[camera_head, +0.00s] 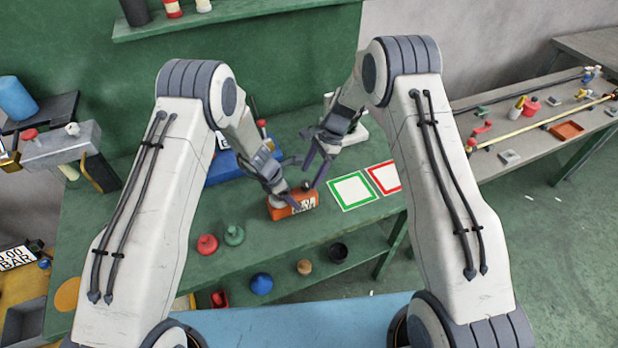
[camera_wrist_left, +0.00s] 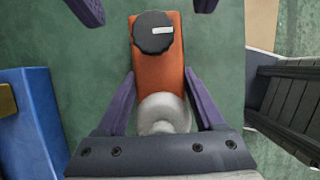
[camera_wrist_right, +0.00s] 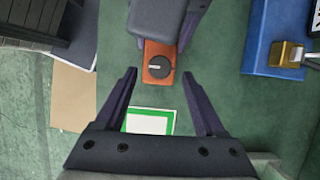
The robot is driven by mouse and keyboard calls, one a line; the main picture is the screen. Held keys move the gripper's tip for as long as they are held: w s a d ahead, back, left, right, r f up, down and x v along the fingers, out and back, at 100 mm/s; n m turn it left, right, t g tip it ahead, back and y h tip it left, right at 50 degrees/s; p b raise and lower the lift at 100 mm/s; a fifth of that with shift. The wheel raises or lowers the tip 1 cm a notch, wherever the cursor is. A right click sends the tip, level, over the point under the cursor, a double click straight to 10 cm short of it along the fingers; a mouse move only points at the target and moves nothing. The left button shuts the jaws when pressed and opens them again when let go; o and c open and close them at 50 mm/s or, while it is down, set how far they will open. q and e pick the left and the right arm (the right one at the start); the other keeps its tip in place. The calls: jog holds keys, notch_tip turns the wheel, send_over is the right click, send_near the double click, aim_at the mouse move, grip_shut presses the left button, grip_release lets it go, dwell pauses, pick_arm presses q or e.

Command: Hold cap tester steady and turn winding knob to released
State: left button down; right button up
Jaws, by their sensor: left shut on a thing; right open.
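The cap tester is an orange block (camera_head: 283,211) with a printed label, standing on the green bench. In the left wrist view the tester (camera_wrist_left: 158,75) carries a silver dome (camera_wrist_left: 163,112) and a round black knob (camera_wrist_left: 153,32) with a white mark pointing right. My left gripper (camera_head: 284,190) is shut on the tester's sides, around the dome end. My right gripper (camera_head: 314,168) is open and empty above the knob end. In the right wrist view the knob (camera_wrist_right: 159,67) lies ahead between the open fingers, its mark pointing left; my left gripper partly hides the tester.
A green-framed square (camera_head: 352,174) and a red-framed square (camera_head: 386,164) lie right of the tester. A blue box (camera_wrist_left: 30,120) stands beside it. Red (camera_head: 207,244) and green (camera_head: 234,235) caps stand near the front edge. A lower shelf (camera_head: 330,270) holds several parts.

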jog(key=v, duration=0.9)
jog(key=shift+r, duration=0.1)
pick_arm(q)
grip_release()
